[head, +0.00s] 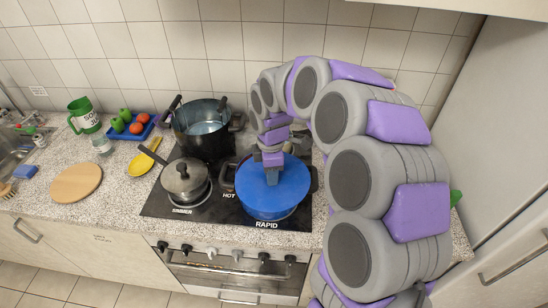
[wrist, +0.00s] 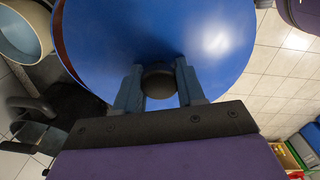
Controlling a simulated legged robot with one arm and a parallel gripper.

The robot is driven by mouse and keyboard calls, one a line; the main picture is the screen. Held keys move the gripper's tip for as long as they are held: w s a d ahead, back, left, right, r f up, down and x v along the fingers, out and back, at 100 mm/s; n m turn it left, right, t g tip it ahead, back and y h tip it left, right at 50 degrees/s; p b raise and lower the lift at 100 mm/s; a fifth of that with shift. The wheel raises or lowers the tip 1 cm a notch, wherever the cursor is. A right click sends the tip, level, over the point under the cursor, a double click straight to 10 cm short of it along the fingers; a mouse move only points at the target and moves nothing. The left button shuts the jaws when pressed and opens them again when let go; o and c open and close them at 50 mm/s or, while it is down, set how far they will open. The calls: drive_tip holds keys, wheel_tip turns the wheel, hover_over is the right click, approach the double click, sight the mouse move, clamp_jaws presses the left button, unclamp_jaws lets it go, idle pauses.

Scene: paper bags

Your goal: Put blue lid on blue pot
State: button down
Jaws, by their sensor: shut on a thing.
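The blue lid (head: 285,190) is a wide blue disc over the blue pot (head: 268,215) on the front right of the stove. Only part of the pot's wall and its dark side handles show; the lid hides its opening. I cannot tell whether the lid sits on the rim or is just above it. My gripper (head: 272,178) is over the lid's middle. In the wrist view my gripper (wrist: 160,88) is shut on the lid's dark knob (wrist: 158,78), with a finger on each side. The lid (wrist: 150,30) fills the upper middle there.
A small grey lidded pot (head: 185,180) stands to the left on the stove (head: 220,212). A large dark pot (head: 203,125) stands behind. A blue tray (head: 120,134) of fruit, a yellow dish (head: 140,165) and a round wooden board (head: 76,183) lie further left. A fridge (head: 495,150) stands at right.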

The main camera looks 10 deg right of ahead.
sight(268, 202)
drive_tip(key=s, duration=0.2)
drive_tip(key=s+a, duration=0.1)
drive_tip(key=s, duration=0.4)
drive_tip(key=shift+a+r+p, duration=0.25)
drive_tip(key=shift+r+p, duration=0.15)
drive_tip(key=shift+s+a, duration=0.15)
drive_tip(key=shift+s, duration=0.05)
drive_tip(key=shift+a, duration=0.15)
drive_tip(key=shift+a, duration=0.1)
